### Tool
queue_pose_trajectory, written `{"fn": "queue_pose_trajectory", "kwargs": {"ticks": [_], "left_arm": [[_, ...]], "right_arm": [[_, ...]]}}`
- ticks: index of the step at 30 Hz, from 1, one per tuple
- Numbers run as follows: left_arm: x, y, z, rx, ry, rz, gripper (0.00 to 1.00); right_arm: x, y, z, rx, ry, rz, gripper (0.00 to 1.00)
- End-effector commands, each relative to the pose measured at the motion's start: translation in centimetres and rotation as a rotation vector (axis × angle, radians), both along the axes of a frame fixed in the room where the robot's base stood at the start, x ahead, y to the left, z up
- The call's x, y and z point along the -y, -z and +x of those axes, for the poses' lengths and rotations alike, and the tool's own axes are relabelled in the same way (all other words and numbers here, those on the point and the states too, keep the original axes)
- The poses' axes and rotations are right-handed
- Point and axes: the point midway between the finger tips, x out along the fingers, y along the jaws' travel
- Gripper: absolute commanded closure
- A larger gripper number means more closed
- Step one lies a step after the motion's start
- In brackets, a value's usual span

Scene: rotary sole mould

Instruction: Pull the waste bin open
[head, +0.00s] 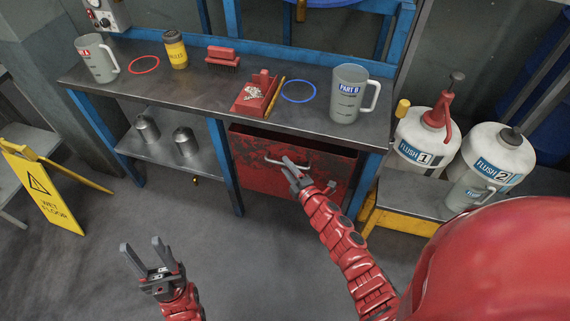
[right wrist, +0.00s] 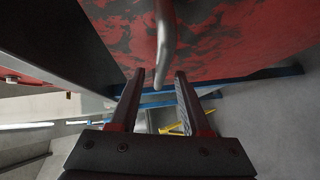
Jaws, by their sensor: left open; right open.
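The waste bin (head: 251,178) is a scuffed red box under the right part of the workbench, with a grey bar handle (head: 273,161) on its front. In the right wrist view the bin's worn red face (right wrist: 230,30) fills the top. My right gripper (head: 292,166) is open at the handle. In the right wrist view the handle bar (right wrist: 163,45) reaches down between the two open fingertips, and no clear contact shows. The gripper partly hides the handle in the head view. My left gripper (head: 143,250) is open and empty, low over the floor at the left.
Flush bottles (head: 425,140) stand on a low stand at right. A yellow wet-floor sign (head: 40,190) stands at left. The floor before the bin is clear.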

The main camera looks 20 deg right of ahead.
Motion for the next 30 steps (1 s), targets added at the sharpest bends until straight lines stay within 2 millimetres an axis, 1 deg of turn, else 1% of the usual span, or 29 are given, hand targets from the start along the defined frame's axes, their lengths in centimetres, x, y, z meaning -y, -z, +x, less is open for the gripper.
{"fn": "queue_pose_trajectory", "kwargs": {"ticks": [1, 6, 16, 17, 18, 20, 24, 30], "left_arm": [[0.0, 0.0, 0.0, 0.000, 0.000, 0.000, 0.50], [0.0, 0.0, 0.0, 0.000, 0.000, 0.000, 0.50], [0.0, 0.0, 0.0, 0.000, 0.000, 0.000, 0.50], [0.0, 0.0, 0.0, 0.000, 0.000, 0.000, 0.50], [0.0, 0.0, 0.0, 0.000, 0.000, 0.000, 0.50], [0.0, 0.0, 0.0, 0.000, 0.000, 0.000, 0.50], [0.0, 0.0, 0.0, 0.000, 0.000, 0.000, 0.50], [0.0, 0.0, 0.0, 0.000, 0.000, 0.000, 0.50]], "right_arm": [[-0.1, 0.1, 0.6, 0.001, 0.001, 0.000, 0.53], [-0.3, 0.3, 1.8, -0.002, 0.003, -0.002, 0.53], [-0.4, 0.3, 2.0, -0.001, 0.001, -0.001, 0.53], [-0.4, 0.3, 2.0, -0.002, 0.001, -0.001, 0.56], [-0.4, 0.3, 2.0, -0.002, 0.001, -0.001, 0.64], [-0.4, 0.3, 2.0, -0.002, 0.001, -0.001, 0.74], [-0.4, 0.3, 2.0, -0.001, 0.001, 0.000, 1.00], [-0.4, 0.4, 2.0, -0.002, 0.001, -0.001, 1.00]]}}
